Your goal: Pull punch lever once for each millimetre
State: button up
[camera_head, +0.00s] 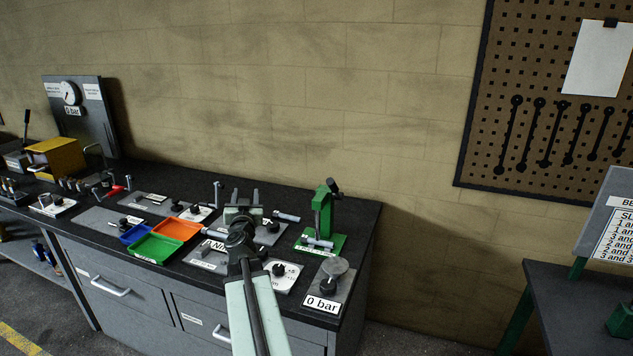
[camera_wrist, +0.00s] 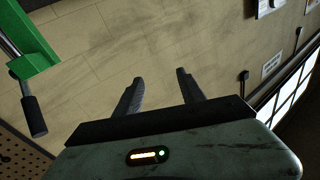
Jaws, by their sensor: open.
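The green punch press (camera_head: 322,212) stands at the right end of the dark bench top. Its lever (camera_head: 334,186) ends in a dark grip beside the top of the press. In the wrist view the green press (camera_wrist: 28,35) fills the upper left, and the lever's dark grip (camera_wrist: 33,115) points down the picture. My gripper (camera_head: 245,195) is to the left of the press in the head view, apart from it. In the wrist view my gripper (camera_wrist: 160,77) has its two fingers spread, with nothing between them. The lower part of the press is out of the wrist view.
An orange tray (camera_head: 176,229), a green tray (camera_head: 153,248) and a blue tray (camera_head: 135,234) lie on the bench left of my arm. A plate with a knob and a "0 bar" label (camera_head: 321,302) sits at the front right corner. A dial panel (camera_head: 75,110) stands far left.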

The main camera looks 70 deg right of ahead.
jog(key=s+d+m+g+h, duration=0.25)
jog(key=s+d+g, duration=0.3)
jog(key=s, duration=0.45)
jog(key=m+g, duration=0.5)
jog(key=g, duration=0.1)
send_near(332, 190)
notch_tip(332, 190, up, 2)
jog(key=d, duration=0.2)
jog(key=shift+y, duration=0.35)
jog(key=d, duration=0.5)
jog(key=s+d+p, duration=0.1)
jog(key=d, duration=0.2)
jog(key=shift+d+r, duration=0.1)
jog(key=shift+r, duration=0.05)
grip_shut()
